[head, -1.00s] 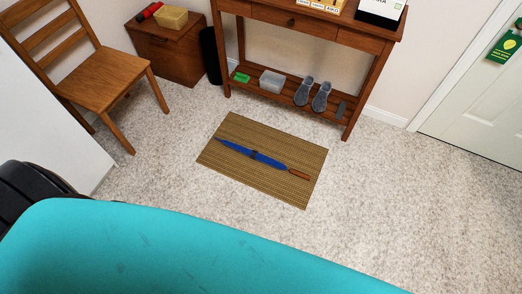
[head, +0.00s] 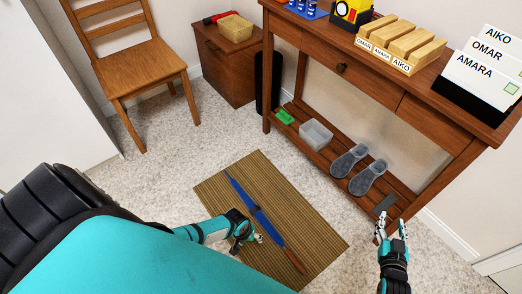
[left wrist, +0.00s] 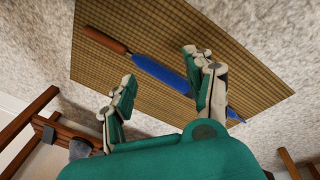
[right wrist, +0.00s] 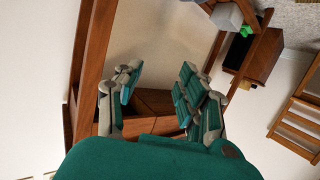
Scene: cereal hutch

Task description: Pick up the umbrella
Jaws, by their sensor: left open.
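The blue folded umbrella (head: 268,227) with a brown handle (head: 294,261) lies on the woven mat (head: 212,188). In the left wrist view the umbrella (left wrist: 158,74) runs across, beyond the fingers, its handle at the upper left. My left gripper (head: 247,234) is open beside the umbrella's middle, on its left in the head view. In the left wrist view its fingers (left wrist: 158,70) are spread and nothing is between them. Whether they touch the mat is unclear. My right gripper (head: 392,232) is open and empty in front of the console table; its spread fingers show in the right wrist view (right wrist: 160,68).
The console table (head: 420,105) stands at the right, with grey slippers (head: 358,170), a grey bin (head: 316,135) and a green item on its low shelf. A wooden chair (head: 140,65) and small cabinet (head: 225,70) stand behind. Carpet around the mat is clear.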

